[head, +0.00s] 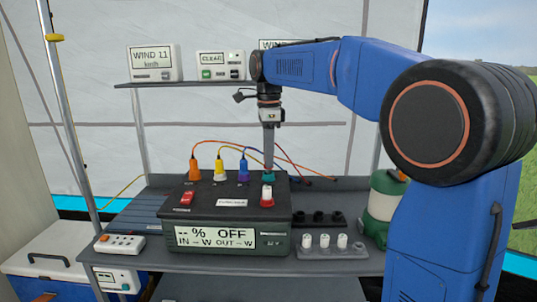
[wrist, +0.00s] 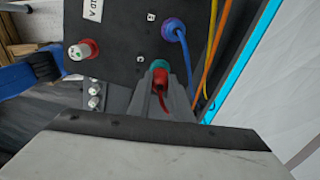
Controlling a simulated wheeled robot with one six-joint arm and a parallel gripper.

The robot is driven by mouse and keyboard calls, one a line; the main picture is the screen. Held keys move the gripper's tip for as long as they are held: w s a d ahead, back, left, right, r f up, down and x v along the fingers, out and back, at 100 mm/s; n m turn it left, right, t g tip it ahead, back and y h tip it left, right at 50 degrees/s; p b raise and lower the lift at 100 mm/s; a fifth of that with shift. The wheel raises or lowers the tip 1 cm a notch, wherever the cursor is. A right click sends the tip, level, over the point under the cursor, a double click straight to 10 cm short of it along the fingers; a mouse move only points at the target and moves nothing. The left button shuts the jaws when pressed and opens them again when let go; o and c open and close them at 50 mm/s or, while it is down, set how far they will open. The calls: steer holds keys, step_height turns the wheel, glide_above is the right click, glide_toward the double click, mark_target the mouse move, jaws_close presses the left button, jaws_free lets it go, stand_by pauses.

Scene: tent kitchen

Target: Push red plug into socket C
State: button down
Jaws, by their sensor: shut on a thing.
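My gripper (head: 268,166) points straight down over the teal-ringed socket C (head: 268,176) on top of the dark power box (head: 215,212). In the wrist view, my gripper (wrist: 161,88) is shut on the red plug (wrist: 160,78). The plug is lined up with the teal ring of socket C (wrist: 158,64), beside the letter C. Its tip is at or within the ring; I cannot tell how deep. A red cable trails from it. In the head view the plug is largely hidden by my fingers.
A blue plug (head: 243,172) stands in socket B, left of socket C. A yellow-and-white plug (head: 220,170) and an orange plug (head: 194,168) stand farther left. A red-and-white knob (head: 267,196) sits just in front of socket C. Cables arc behind the box.

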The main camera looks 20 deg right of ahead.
steer(key=shift+f, duration=0.8)
steer(key=c, duration=1.5)
jaws_free()
steer(key=shift+c, duration=0.2)
steer(key=shift+r, duration=0.1)
step_height(320, 180, up, 17)
steer(key=s+d+f+n+t, duration=0.2)
steer(key=s+f+n, duration=0.8)
steer(key=s+f, duration=0.6)
steer(key=s+d+f+n+t, duration=0.2)
steer(key=s+d+f+n, duration=0.3)
steer(key=s+f, duration=1.2)
step_height(320, 180, down, 2)
steer(key=n, duration=0.4)
steer(key=shift+s+f+n+t, duration=0.2)
steer(key=shift+f+n+t, duration=0.05)
steer(key=shift+n+t, duration=0.15)
